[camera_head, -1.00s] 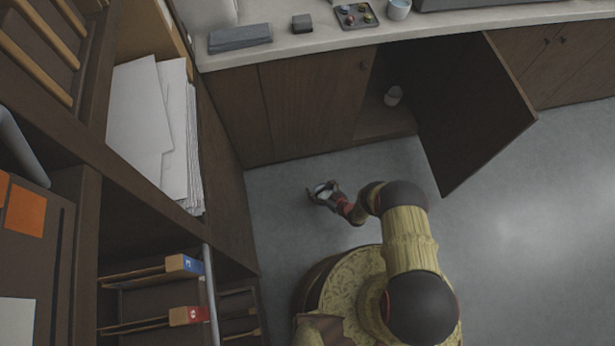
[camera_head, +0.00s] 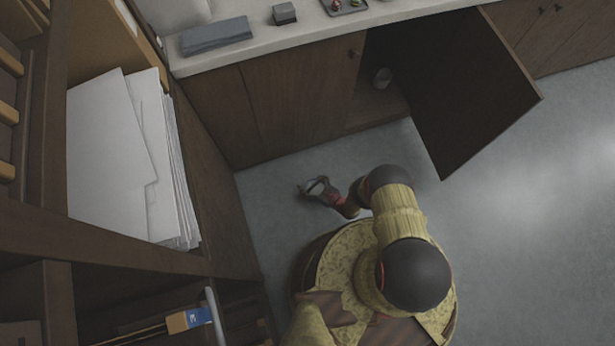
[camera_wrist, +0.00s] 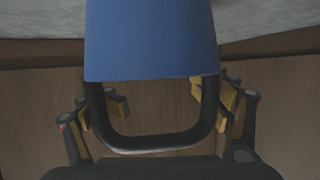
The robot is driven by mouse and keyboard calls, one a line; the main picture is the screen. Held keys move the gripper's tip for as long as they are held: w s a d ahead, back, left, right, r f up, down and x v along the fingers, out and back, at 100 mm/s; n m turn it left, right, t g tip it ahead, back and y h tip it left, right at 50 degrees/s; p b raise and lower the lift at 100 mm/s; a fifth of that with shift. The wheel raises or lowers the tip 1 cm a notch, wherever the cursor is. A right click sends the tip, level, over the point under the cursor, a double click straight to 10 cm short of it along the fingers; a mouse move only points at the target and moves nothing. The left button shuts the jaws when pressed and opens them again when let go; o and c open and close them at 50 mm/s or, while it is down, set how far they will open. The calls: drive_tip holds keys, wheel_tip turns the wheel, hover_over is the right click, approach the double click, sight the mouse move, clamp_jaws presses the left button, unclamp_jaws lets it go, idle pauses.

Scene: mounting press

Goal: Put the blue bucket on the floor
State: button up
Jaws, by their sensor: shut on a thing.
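The blue bucket (camera_wrist: 150,40) fills the upper middle of the wrist view, with its dark handle (camera_wrist: 155,142) towards the bottom of the picture. My gripper (camera_wrist: 160,100) is shut on the bucket, with one finger at each side of the handle. In the head view my gripper (camera_head: 316,187) is over the grey floor (camera_head: 270,205), in front of the cabinet. The bucket's blue body cannot be made out there. Whether the bucket touches the floor cannot be told.
A brown cabinet (camera_head: 295,100) stands behind my gripper. A shelf with stacked papers (camera_head: 115,160) is on the left. Open floor lies at the right.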

drive_tip(key=o, duration=1.8)
drive_tip(key=shift+o, duration=0.4)
